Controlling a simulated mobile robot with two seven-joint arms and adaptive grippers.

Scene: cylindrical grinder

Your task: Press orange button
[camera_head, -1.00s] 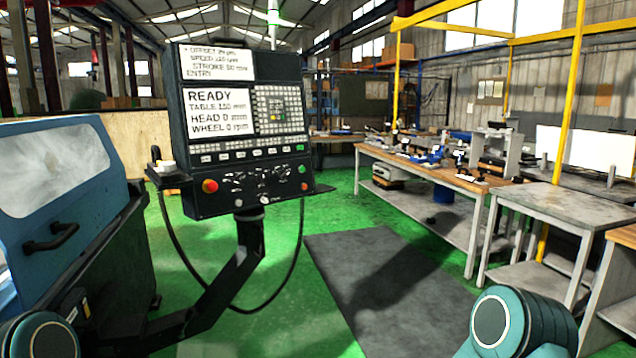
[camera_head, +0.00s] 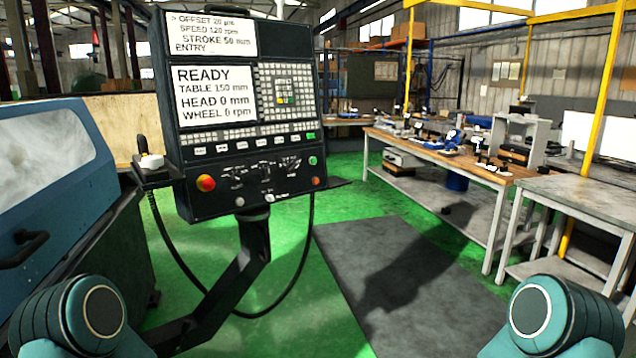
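The orange button (camera_head: 206,183) is a round orange-red knob at the lower left of the dark control panel (camera_head: 225,205). The panel stands upright on a bent dark arm, left of the picture's middle. Its screen reads READY. A small red button (camera_head: 316,182) and a green button (camera_head: 313,161) sit at the panel's lower right. Teal links of my two arms show at the bottom left and bottom right. Neither gripper is in view, so I cannot see where they are relative to the orange button.
A blue machine with a windowed door (camera_head: 50,190) stands at the left. A white-topped knob (camera_head: 151,161) sits on a bracket left of the panel. A black cable hangs below. A dark floor mat (camera_head: 400,280) lies clear. Workbenches (camera_head: 440,160) stand at the right.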

